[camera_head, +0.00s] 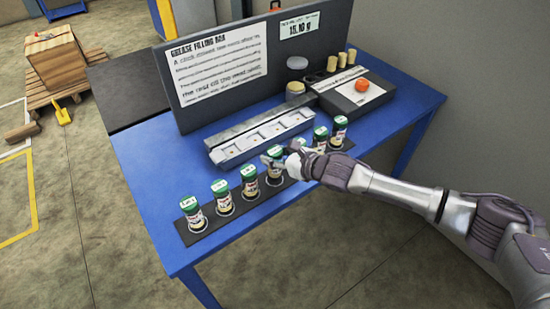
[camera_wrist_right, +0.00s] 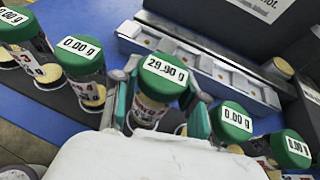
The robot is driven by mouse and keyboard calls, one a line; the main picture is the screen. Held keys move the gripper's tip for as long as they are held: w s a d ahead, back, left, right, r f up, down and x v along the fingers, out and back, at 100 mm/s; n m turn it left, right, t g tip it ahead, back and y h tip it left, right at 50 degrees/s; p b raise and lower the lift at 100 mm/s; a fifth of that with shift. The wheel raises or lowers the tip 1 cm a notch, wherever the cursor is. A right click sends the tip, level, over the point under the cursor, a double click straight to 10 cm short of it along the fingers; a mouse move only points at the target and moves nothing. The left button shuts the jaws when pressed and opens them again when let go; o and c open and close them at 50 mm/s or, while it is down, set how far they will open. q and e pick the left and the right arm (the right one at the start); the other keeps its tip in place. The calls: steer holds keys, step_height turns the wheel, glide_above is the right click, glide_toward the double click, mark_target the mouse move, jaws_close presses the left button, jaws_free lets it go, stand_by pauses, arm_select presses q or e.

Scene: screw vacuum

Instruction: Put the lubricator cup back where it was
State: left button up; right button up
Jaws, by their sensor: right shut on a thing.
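Several lubricator cups with green lids and white labels stand in a row on a dark strip (camera_head: 187,233) along the front of the blue table. My right gripper (camera_head: 281,158) is shut on one cup (camera_head: 274,174) in the middle of this row. In the right wrist view that cup (camera_wrist_right: 161,80), its lid reading 29.00 g, sits upright between the two fingers. Its neighbours (camera_wrist_right: 80,62) and (camera_wrist_right: 232,121) read 0.00 g. I cannot tell whether its base touches the strip. My left gripper is not in view.
A grey tray (camera_head: 217,153) with white square pads lies behind the row. A dark scale box (camera_head: 345,100) with an orange knob (camera_head: 362,86) stands at the back right. A tall sign panel (camera_head: 180,100) closes off the back. The blue tabletop (camera_head: 150,180) is clear at left.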

steer(key=shift+f, duration=0.9)
steer(key=shift+f, duration=0.15)
steer(key=o, duration=1.2)
steer(key=shift+r, duration=0.25)
steer(key=v, duration=1.2)
steer(key=shift+b, duration=0.4)
steer(key=shift+f, duration=0.1)
